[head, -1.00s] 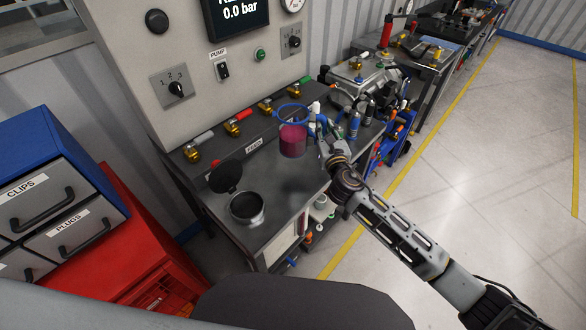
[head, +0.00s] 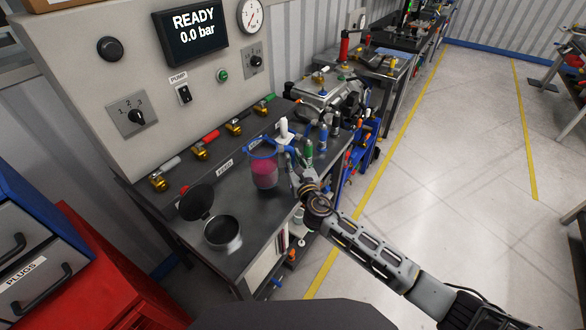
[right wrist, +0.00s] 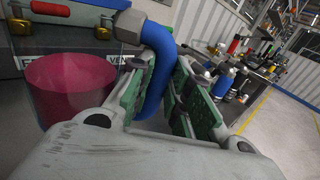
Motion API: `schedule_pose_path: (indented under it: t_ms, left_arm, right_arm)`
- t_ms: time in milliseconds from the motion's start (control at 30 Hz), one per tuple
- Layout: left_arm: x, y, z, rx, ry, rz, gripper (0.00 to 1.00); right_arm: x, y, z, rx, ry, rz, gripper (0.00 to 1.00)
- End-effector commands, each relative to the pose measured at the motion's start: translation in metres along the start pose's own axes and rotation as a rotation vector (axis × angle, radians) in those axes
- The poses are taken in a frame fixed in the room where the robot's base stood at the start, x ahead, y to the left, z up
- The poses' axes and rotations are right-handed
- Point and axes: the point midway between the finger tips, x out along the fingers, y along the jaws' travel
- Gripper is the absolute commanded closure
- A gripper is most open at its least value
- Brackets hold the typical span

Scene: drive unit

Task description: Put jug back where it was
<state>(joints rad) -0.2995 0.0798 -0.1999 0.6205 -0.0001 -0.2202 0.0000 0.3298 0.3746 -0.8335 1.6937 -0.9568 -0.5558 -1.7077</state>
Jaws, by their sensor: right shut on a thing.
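The jug (head: 264,172) is clear with a blue rim and holds pink-red liquid. It is upright over the front part of the dark bench top, to the right of the open pot. I cannot tell whether its base touches the bench. My right gripper (head: 292,165) is at its right side, shut on the blue handle. In the right wrist view the green finger pads (right wrist: 155,95) lie either side of the blue handle (right wrist: 157,60), and the jug's pink body (right wrist: 70,92) shows at left. My left gripper is not in view.
An open metal pot (head: 222,234) with a raised black lid (head: 196,202) stands left of the jug. Several valves with coloured levers (head: 201,150) line the bench's back. Bottles, among them a green one (head: 309,150), stand close right of the gripper. Bare bench (head: 250,215) lies in front.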

Motion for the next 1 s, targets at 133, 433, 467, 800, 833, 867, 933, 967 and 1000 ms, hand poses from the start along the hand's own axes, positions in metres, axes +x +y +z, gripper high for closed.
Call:
schedule_pose_path:
  t_ms: [133,433,467,800,833,867,933,967,1000]
  left_arm:
    - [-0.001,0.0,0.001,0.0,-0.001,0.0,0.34]
    - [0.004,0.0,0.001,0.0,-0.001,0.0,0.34]
    - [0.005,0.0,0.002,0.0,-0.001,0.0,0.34]
    - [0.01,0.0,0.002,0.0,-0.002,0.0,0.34]
    - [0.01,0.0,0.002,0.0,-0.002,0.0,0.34]
    - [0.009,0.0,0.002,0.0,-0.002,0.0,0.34]
    - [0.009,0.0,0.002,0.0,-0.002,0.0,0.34]
    - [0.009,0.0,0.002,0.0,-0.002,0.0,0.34]
    - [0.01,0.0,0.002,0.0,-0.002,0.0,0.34]
  right_arm:
    - [0.001,0.0,0.003,0.002,-0.004,0.0,1.0]
    - [0.001,0.0,-0.014,0.001,-0.001,-0.001,1.0]
    - [0.001,0.0,-0.018,0.001,-0.002,-0.001,1.0]
    - [0.001,0.0,-0.035,0.002,-0.003,0.0,1.0]
    - [0.001,0.0,-0.035,0.002,-0.003,0.0,1.0]
    - [0.001,0.0,-0.035,0.002,-0.003,0.0,1.0]
    - [0.001,0.0,-0.035,0.002,-0.003,0.0,1.0]
    - [0.001,0.0,-0.035,0.002,-0.003,0.0,1.0]
    - [0.001,0.0,-0.035,0.002,-0.003,0.0,1.0]
